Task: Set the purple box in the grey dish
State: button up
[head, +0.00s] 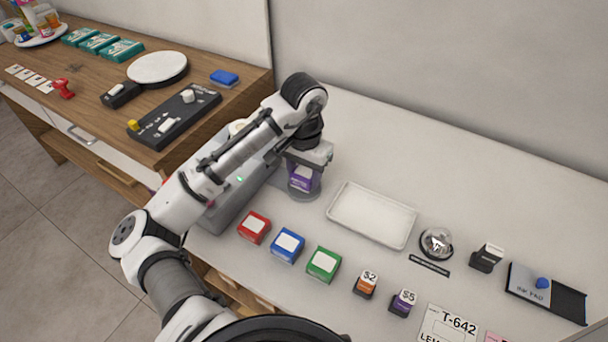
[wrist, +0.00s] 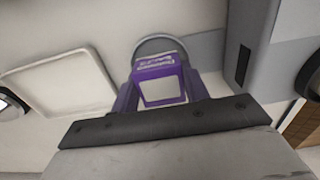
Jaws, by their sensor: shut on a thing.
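The purple box (head: 303,178) with a white label is between the fingers of my gripper (head: 304,172), which is shut on it. It also shows in the wrist view (wrist: 160,85), label towards the camera. The round grey dish (head: 304,195) shows just below the box in the head view. Its curved rim (wrist: 160,40) shows behind the box in the wrist view. The box overlaps the dish in both views and hides most of it. I cannot tell whether the box touches the dish bottom or hangs just above it.
A white tray (head: 372,215) lies right of the dish. Red (head: 254,227), blue (head: 287,245) and green (head: 323,263) boxes stand in a row in front. A grey device (head: 230,195) is close on the left. A silver bell (head: 436,242) is beyond the tray.

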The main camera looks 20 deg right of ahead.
aim_at(304, 173)
jog(key=shift+f, duration=0.5)
jog(key=shift+f, duration=0.3)
jog(key=o, duration=1)
jog(key=shift+w+r, duration=0.15)
jog(key=shift+r, duration=0.35)
notch_tip(304, 173, up, 12)
jog(key=shift+f+b, duration=0.15)
jog(key=shift+b, duration=0.45)
